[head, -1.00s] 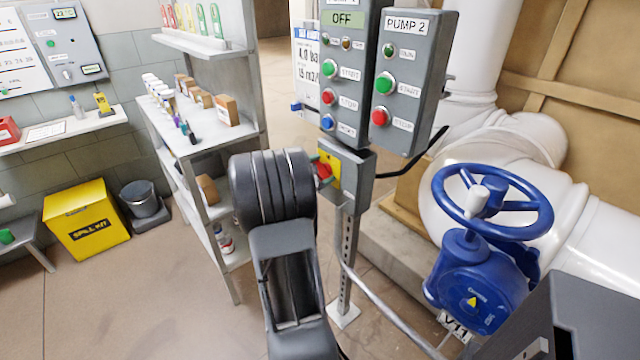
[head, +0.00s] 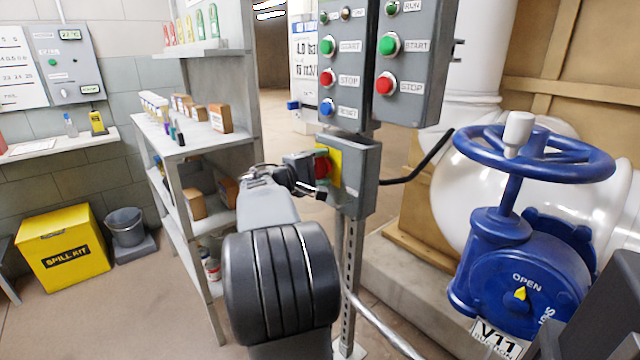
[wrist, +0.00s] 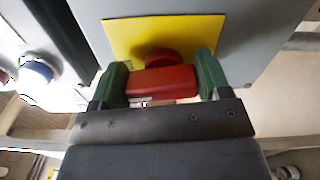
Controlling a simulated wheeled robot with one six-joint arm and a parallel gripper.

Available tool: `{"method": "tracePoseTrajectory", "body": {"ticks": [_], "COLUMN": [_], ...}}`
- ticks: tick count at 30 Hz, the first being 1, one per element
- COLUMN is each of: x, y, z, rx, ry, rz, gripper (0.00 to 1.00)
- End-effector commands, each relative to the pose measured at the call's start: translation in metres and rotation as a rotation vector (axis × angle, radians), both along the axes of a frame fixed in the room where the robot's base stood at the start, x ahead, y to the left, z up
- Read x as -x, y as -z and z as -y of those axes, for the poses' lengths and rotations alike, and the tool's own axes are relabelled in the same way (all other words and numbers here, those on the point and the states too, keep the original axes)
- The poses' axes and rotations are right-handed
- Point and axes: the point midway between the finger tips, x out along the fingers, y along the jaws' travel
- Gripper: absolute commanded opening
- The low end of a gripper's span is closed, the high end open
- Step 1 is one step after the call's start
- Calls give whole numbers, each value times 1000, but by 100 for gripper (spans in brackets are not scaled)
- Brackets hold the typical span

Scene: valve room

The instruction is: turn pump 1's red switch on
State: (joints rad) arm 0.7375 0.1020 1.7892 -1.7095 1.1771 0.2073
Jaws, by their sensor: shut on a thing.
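The red switch (wrist: 160,82) sits on a yellow plate (wrist: 190,38) on a grey box (head: 362,175) below the pump control panels. My gripper (wrist: 163,85) is shut on the red switch handle, with one green fingertip at each end of it. The handle lies crosswise in the wrist view. In the head view the switch (head: 322,166) shows only partly, behind my gripper (head: 312,170). The pump 1 panel (head: 346,75) above it has green, red and blue buttons; its top is cut off by the picture edge.
The pump 2 panel (head: 410,65) hangs beside it at right. A blue valve handwheel (head: 590,165) stands to the right. Shelves (head: 185,165) with boxes and bottles stand at left. A black cable (head: 425,165) runs right from the switch box. A yellow spill kit box (head: 65,250) is on the floor.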

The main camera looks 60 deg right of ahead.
Motion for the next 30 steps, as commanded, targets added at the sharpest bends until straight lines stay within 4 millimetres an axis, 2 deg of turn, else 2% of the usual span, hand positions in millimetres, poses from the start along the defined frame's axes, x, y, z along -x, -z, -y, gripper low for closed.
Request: {"method": "tracePoseTrajectory", "body": {"ticks": [1,10,27,28,30], "x": [0,1,1,1,1], "y": [6,4,2,2,2], "z": [0,0,0,0,0], "rx": [8,41,48,48,48], "ry": [1,1,1,1,1], "rz": [24,126,150,150,150], "gripper": [47,47,47,71,78]}}
